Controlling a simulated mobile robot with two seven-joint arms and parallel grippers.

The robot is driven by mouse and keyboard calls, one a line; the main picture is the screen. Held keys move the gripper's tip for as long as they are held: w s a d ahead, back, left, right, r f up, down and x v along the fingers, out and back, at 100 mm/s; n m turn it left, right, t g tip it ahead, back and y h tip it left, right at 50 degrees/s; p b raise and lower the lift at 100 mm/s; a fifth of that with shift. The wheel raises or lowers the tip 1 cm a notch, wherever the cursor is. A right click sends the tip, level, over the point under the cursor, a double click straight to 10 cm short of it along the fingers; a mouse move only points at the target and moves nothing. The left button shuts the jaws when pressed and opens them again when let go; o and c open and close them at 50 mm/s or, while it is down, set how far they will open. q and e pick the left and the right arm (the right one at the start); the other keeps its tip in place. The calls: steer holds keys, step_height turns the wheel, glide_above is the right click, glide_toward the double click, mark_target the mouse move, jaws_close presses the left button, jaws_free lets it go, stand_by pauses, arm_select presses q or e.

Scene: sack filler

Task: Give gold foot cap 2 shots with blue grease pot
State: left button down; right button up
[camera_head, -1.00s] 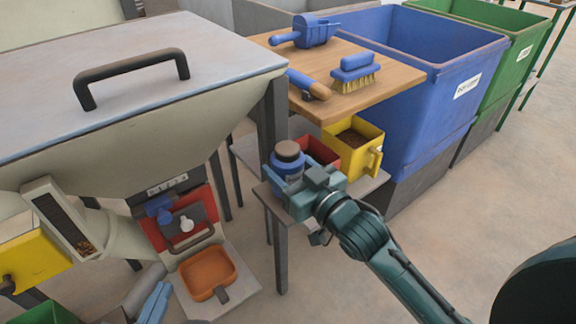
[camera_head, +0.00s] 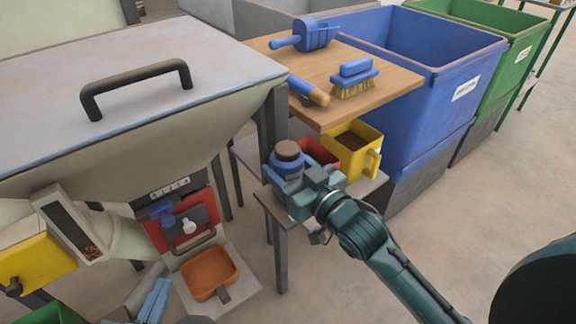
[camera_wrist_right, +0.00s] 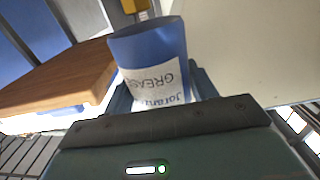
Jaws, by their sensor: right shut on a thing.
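The blue grease pot (camera_head: 287,163) has a brown cap and is upright in the head view, above or on a low grey side shelf. In the right wrist view the blue pot (camera_wrist_right: 152,65) shows a white label reading GREASE, upside down. My right gripper (camera_head: 300,182) is shut on the pot. Its fingers sit at either side of the pot in the right wrist view. I cannot make out a gold foot cap in these frames.
The sack filler (camera_head: 140,55) fills the left, with an orange tray (camera_head: 207,274) under its spout. A yellow bin (camera_head: 355,145), red bin (camera_head: 318,152) and large blue bin (camera_head: 430,110) stand nearby.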

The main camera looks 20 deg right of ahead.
mark_target(288, 148)
steer(key=shift+r, duration=0.1)
step_height(288, 148, up, 5)
steer(key=p, duration=0.6)
steer(key=shift+r, duration=0.1)
